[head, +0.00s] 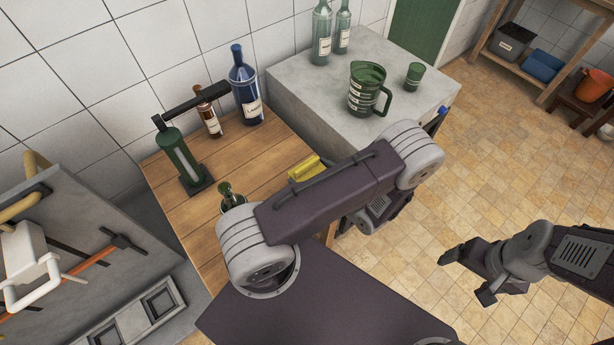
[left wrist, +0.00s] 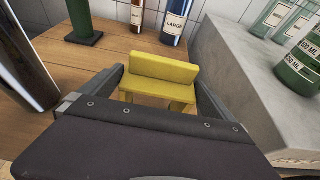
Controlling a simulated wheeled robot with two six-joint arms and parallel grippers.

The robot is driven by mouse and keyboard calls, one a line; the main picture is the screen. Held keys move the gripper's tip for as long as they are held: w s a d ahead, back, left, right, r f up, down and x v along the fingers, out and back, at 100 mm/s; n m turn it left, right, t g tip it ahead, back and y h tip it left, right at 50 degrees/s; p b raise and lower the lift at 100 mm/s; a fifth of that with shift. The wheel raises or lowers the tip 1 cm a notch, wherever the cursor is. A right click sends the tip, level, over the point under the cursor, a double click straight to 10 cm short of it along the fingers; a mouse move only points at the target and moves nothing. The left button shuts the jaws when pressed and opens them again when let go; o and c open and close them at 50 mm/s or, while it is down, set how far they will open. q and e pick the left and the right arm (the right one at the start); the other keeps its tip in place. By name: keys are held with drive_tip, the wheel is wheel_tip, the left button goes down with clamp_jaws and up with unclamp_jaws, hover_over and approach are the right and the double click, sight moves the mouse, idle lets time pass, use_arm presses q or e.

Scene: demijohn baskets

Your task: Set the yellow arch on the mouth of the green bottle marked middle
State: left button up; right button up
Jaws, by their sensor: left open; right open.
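The yellow arch (head: 305,168) is on the wooden table, partly hidden behind my left arm in the head view. In the left wrist view the arch (left wrist: 160,78) lies between the fingertips of my open left gripper (left wrist: 158,84); I cannot tell whether they touch it. That gripper is hidden by my arm in the head view. My right gripper (head: 466,277) is open and empty above the tiled floor.
A blue bottle (head: 244,88), marked "LARGE" in the left wrist view, and a brown bottle (head: 209,118) stand at the back. A green stand with a dark bar (head: 180,158) is at the left. A grey counter (head: 300,88) holds a green jug (head: 366,90) and cup (head: 413,76).

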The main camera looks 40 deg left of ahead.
use_arm(q)
drive_tip(key=x, duration=0.5)
drive_tip(key=shift+a+f+p, duration=0.1)
drive_tip(key=shift+f+p, duration=0.15)
drive_tip(key=shift+p, duration=0.1)
drive_tip(key=shift+c, duration=0.7)
drive_tip(key=c, duration=0.9)
drive_tip(key=shift+r, duration=0.15)
drive_tip(key=r, duration=0.2)
drive_tip(key=d+r, duration=0.1)
drive_tip(key=r, duration=0.1)
drive_tip(key=shift+d+r, duration=0.2)
drive_tip(key=shift+r, duration=0.1)
drive_tip(key=v, duration=0.4)
drive_tip(key=r+v, duration=0.1)
drive_tip(key=v, duration=0.3)
drive_tip(key=r+v, duration=0.1)
drive_tip(key=v, duration=0.3)
drive_tip(key=shift+w+a, duration=0.25)
drive_tip(key=shift+w, duration=0.1)
